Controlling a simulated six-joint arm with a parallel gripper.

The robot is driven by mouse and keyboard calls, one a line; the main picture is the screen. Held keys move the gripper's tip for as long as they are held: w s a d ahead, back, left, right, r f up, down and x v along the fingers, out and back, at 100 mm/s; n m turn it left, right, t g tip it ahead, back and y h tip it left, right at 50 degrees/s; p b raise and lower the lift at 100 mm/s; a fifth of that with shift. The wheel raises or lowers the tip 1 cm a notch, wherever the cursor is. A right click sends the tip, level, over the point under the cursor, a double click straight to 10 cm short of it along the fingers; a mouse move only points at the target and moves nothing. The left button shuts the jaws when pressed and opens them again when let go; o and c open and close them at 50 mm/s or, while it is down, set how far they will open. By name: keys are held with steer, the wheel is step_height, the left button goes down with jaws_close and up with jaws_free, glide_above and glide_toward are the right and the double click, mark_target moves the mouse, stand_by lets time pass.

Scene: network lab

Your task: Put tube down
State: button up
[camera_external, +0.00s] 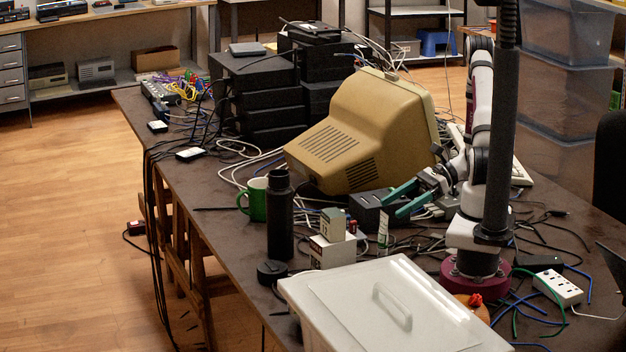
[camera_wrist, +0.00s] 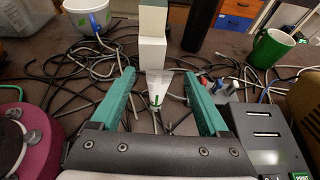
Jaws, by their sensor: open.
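The tube (camera_external: 383,231) is small and white with green at its lower end. It stands upright on the dark table beside the stacked white boxes. My gripper (camera_external: 391,207) has two green fingers, spread apart, pointing left with their tips close to the tube's top. In the wrist view the tube (camera_wrist: 158,87) shows between the open fingers of my gripper (camera_wrist: 160,74). A visible gap lies on each side of it, and neither finger appears to touch it.
The white and grey boxes (camera_external: 332,250) stand just beyond the tube. A black bottle (camera_external: 280,215), green mug (camera_external: 252,199) and beige monitor (camera_external: 350,135) are nearby. A dark device (camera_wrist: 264,140) sits right of my gripper. Loose cables cover the table; a lidded white bin (camera_external: 340,300) fills the front.

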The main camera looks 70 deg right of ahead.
steer(key=v, duration=0.9)
steer(key=s+a+r+n+g+h, duration=0.1)
steer(key=a+r+n+g+h, duration=0.2)
steer(key=a+n, duration=0.7)
steer(key=s+a+r+n+g+h, duration=0.2)
steer(key=a+r+n+g+h, duration=0.2)
steer(key=a+n, duration=0.5)
steer(key=r+n+g, duration=0.1)
steer(key=n+g, duration=0.1)
steer(key=shift+s+a+r+n+g+h, duration=0.2)
steer(key=shift+a+n+g+h, duration=0.1)
steer(key=shift+a, duration=0.05)
